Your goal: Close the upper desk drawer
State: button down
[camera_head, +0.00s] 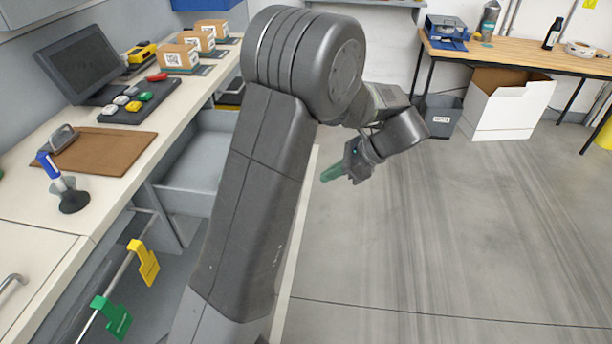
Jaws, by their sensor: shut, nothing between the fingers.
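The upper desk drawer (185,172) is grey and stands open, pulled out to the right from under the pale desk top (205,100). Its inside looks empty where it shows. My arm crosses in front of its right part, so its front panel is mostly hidden. My gripper (330,174) has green fingertips and is shut and empty. It is to the right of my arm and of the visible drawer part, pointing left, apparently above the floor.
On the desk are a monitor (78,62), a brown board (102,150), a blue-handled tool (52,168) and small boxes (178,56). Yellow (143,262) and green (112,315) tags hang on a rail. The floor (440,220) at right is clear, with a white carton (500,108) behind.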

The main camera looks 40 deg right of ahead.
jog(key=w+a+f, duration=0.5)
jog(key=w+a, duration=0.1)
jog(key=w, duration=0.2)
jog(key=shift+a+f, duration=0.35)
jog(key=shift+f, duration=0.05)
jog(key=w+a+p, duration=0.1)
jog(key=w+a, duration=0.5)
jog(key=w, duration=0.1)
jog(key=w+a+p, duration=0.1)
jog(key=w+a, duration=0.5)
jog(key=w, duration=0.1)
jog(key=w+a+p, duration=0.1)
jog(key=w+a, duration=0.6)
jog(key=w, duration=0.1)
jog(key=shift+w, duration=0.15)
jog(key=shift+r, duration=0.1)
